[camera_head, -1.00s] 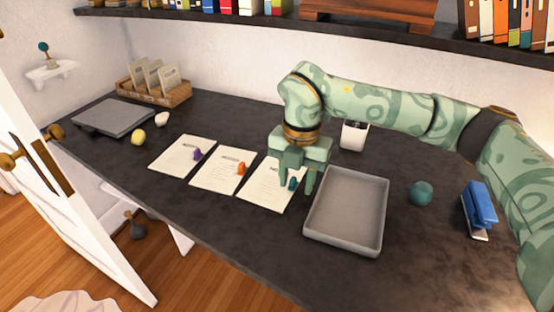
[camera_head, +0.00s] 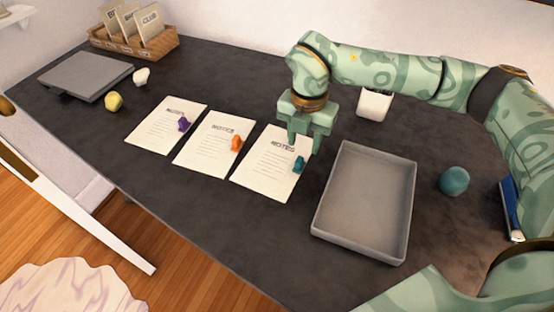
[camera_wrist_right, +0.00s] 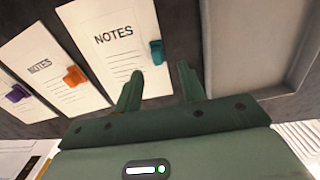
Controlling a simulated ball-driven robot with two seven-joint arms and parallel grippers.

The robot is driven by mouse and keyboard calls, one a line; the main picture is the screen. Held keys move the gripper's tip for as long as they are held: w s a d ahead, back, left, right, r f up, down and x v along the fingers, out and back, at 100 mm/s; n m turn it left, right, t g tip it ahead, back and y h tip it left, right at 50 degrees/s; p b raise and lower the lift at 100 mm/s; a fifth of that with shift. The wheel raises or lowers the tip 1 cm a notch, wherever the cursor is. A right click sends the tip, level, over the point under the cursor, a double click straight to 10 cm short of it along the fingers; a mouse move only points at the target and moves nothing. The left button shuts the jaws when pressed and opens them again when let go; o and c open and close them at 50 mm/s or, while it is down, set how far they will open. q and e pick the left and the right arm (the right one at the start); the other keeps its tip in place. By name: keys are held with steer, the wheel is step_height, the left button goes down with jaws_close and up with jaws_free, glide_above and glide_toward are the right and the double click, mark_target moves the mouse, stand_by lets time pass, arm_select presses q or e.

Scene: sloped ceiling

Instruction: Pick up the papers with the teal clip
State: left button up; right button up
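The papers with the teal clip (camera_head: 268,170) lie flat on the dark desk, the rightmost of three sheets headed NOTES. The teal clip (camera_head: 299,165) is on their right edge and also shows in the right wrist view (camera_wrist_right: 157,52). My right gripper (camera_head: 304,146) is open and empty, fingers pointing down, just behind the clip in the head view. In the right wrist view the clip appears just beyond the gap between the fingertips (camera_wrist_right: 159,73). Whether they touch the paper is unclear. My left gripper is not in view.
Papers with an orange clip (camera_head: 213,145) and papers with a purple clip (camera_head: 165,127) lie to the left. A grey tray (camera_head: 361,243) stands close on the right, empty. A teal ball (camera_head: 454,180), a white cup (camera_head: 375,104) and a blue stapler (camera_head: 512,208) are farther right.

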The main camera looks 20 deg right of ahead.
mark_target(300, 159)
step_height(300, 159, down, 2)
steer(key=shift+a+f+b, duration=0.1)
steer(key=shift+b, duration=0.2)
steer(key=f+b, duration=0.1)
steer(key=f, duration=0.1)
steer(key=f+b, duration=0.1)
steer(key=f, duration=0.1)
steer(key=shift+w+a+f, duration=0.15)
steer(key=shift+w+f, duration=0.05)
steer(key=shift+f, duration=0.1)
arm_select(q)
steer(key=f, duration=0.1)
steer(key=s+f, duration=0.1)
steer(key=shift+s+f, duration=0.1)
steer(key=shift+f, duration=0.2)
arm_select(e)
steer(key=shift+r, duration=0.15)
jaws_close()
